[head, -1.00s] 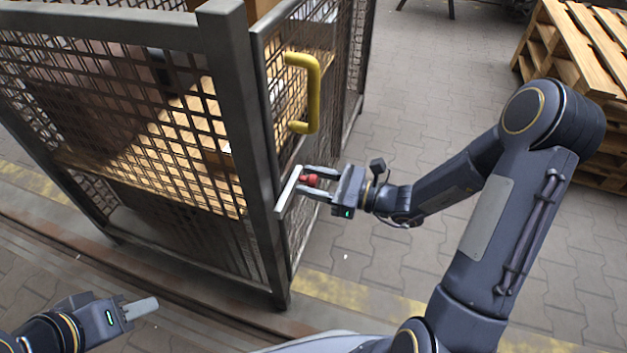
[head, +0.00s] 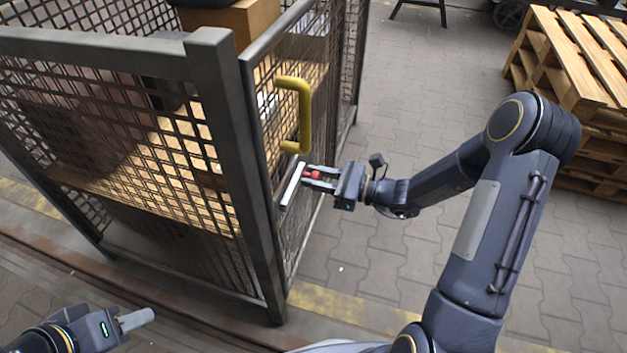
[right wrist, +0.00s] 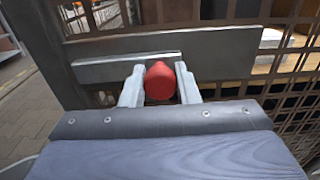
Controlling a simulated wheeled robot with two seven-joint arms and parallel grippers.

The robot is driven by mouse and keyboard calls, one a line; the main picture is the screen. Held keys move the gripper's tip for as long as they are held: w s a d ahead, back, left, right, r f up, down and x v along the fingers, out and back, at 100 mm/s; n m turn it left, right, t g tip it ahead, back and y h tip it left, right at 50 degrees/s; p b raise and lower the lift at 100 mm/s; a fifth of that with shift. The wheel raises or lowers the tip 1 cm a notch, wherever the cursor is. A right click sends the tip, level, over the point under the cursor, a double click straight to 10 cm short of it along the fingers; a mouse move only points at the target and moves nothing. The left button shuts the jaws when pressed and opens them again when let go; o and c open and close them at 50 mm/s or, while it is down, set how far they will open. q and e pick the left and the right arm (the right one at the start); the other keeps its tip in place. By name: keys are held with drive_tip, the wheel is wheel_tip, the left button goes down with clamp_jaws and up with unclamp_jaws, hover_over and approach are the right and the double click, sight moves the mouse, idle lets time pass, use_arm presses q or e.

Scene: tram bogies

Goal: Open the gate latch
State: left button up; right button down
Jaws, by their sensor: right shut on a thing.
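The mesh gate (head: 338,62) stands close beside the grey corner post (head: 243,150) of a cage and carries a yellow handle (head: 305,110). Below the handle is the latch, a pale metal bar (head: 292,186) with a red knob (head: 313,175). My right gripper (head: 318,176) is shut on the red knob. In the right wrist view the knob (right wrist: 160,82) sits between both fingertips, and the latch bar (right wrist: 105,68) lies along a grey plate (right wrist: 225,52). My left gripper (head: 137,319) is shut and empty at the lower left, away from the gate.
The cage holds cardboard boxes (head: 243,22) behind its mesh. A stack of wooden pallets (head: 570,65) stands at the upper right. Paved floor (head: 400,110) is clear between the gate and the pallets. A rail (head: 60,255) runs along the floor at the left.

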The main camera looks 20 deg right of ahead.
drive_tip(key=shift+s, duration=0.1)
drive_tip(key=c, duration=1.1)
unclamp_jaws()
drive_tip(key=p+v, duration=0.1)
drive_tip(key=v, duration=0.6)
drive_tip(key=shift+s+d+p, duration=0.25)
drive_tip(key=shift+d+p, duration=0.05)
drive_tip(key=shift+p, duration=0.1)
